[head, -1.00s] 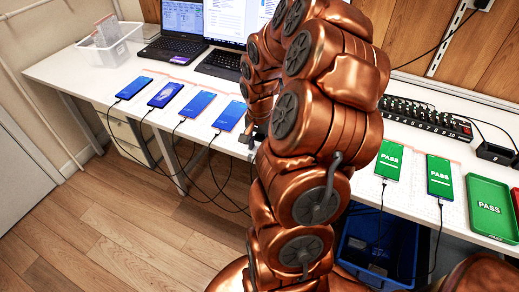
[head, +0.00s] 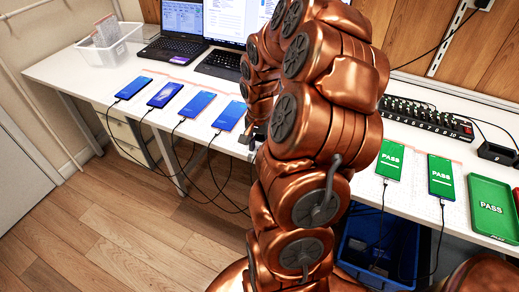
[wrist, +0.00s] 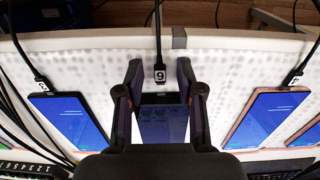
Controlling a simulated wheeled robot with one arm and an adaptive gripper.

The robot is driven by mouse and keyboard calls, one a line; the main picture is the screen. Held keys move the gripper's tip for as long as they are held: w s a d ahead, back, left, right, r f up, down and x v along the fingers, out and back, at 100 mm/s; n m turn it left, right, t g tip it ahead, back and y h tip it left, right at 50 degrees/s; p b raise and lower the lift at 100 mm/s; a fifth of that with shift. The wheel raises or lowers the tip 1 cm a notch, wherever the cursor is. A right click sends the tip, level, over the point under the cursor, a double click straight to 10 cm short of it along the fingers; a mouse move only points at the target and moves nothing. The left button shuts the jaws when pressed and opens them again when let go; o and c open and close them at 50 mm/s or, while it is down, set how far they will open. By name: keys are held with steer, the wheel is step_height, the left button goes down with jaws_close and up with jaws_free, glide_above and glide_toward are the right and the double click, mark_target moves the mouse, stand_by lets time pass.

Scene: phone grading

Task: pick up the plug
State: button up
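A black cable plug (wrist: 160,76) with a white number tag sits at the end of a phone (wrist: 162,122) in the middle of the wrist view. Its cable runs up over the table's edge. My gripper (wrist: 160,68) is open, with one finger on each side of the plug and the phone's near end. I see a gap between the plug and each finger, so it is not held.
More plugged-in phones lie on both sides in the wrist view, one at left (wrist: 70,122) and one at right (wrist: 258,120). Loose cables hang over the front of the white table (head: 68,72). Two laptops, a white bin (head: 108,46) and a green tray (head: 490,207) stand on it.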

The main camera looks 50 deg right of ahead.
jaws_close()
steer(key=shift+r, duration=0.1)
steer(key=shift+r+p, duration=0.35)
steer(key=shift+p, duration=0.25)
steer(key=shift+r+b, duration=0.5)
steer(key=shift+r, duration=1.05)
steer(key=s+a+b, duration=0.1)
steer(key=s+a, duration=0.2)
steer(key=s, duration=0.3)
steer(key=s+a+r+b, duration=0.1)
steer(key=s+a, duration=0.3)
steer(key=s, duration=0.3)
steer(key=shift+s+a+r, duration=0.25)
steer(key=shift+s+r, duration=0.05)
